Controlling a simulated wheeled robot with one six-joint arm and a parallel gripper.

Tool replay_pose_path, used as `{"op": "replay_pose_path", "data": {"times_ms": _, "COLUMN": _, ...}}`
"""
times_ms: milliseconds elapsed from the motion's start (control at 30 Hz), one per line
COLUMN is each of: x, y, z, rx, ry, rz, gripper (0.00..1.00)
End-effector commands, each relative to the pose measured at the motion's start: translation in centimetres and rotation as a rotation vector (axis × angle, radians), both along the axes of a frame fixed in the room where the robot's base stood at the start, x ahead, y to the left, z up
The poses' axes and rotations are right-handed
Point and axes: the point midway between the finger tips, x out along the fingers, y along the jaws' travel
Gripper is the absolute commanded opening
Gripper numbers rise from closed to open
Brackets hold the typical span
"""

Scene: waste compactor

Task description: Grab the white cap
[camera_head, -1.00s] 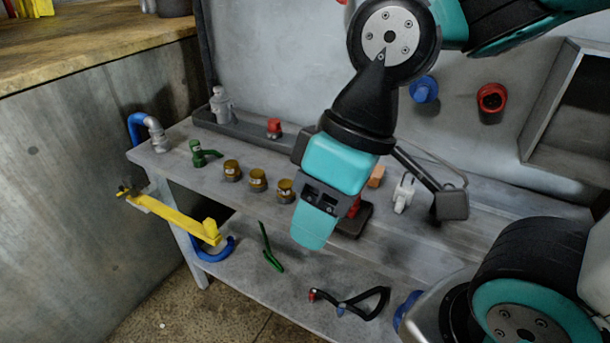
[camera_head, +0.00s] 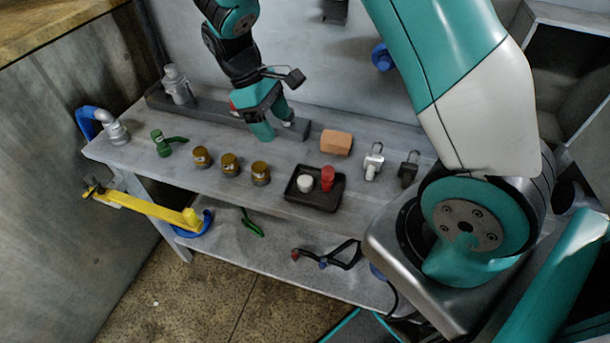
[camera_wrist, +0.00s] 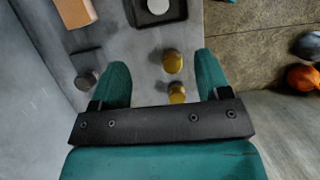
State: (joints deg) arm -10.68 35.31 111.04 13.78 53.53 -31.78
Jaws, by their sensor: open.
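The white cap (camera_head: 306,184) sits in a small black tray (camera_head: 318,204) on the workbench, just left of a red cap (camera_head: 327,178). In the wrist view, the white cap (camera_wrist: 157,6) shows at the top edge, inside the dark tray (camera_wrist: 140,20). My gripper (camera_head: 278,126) is open and empty, above the back of the bench, behind the tray and to its left. In the wrist view, the two teal fingers of my gripper (camera_wrist: 161,64) are spread apart, with the white cap beyond them.
Several brass fittings (camera_head: 230,165) stand left of the tray. An orange-brown block (camera_head: 336,142) lies behind it, and metal fittings (camera_head: 373,162) stand to its right. A grey back rail (camera_head: 225,124) runs beneath my gripper. A green valve (camera_head: 161,143) stands at left.

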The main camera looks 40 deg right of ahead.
Motion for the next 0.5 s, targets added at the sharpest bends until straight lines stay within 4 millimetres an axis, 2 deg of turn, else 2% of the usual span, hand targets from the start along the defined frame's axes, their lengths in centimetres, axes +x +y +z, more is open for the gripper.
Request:
{"op": "replay_pose_path", "data": {"times_ms": 167, "x": -1.0, "y": -0.8, "z": -2.7, "rx": -0.007, "ry": 0.014, "rz": -0.001, "gripper": 0.7}}
{"op": "replay_pose_path", "data": {"times_ms": 500, "x": -3.4, "y": -2.3, "z": -9.4, "rx": -0.004, "ry": 0.012, "rz": -0.001, "gripper": 0.7}}
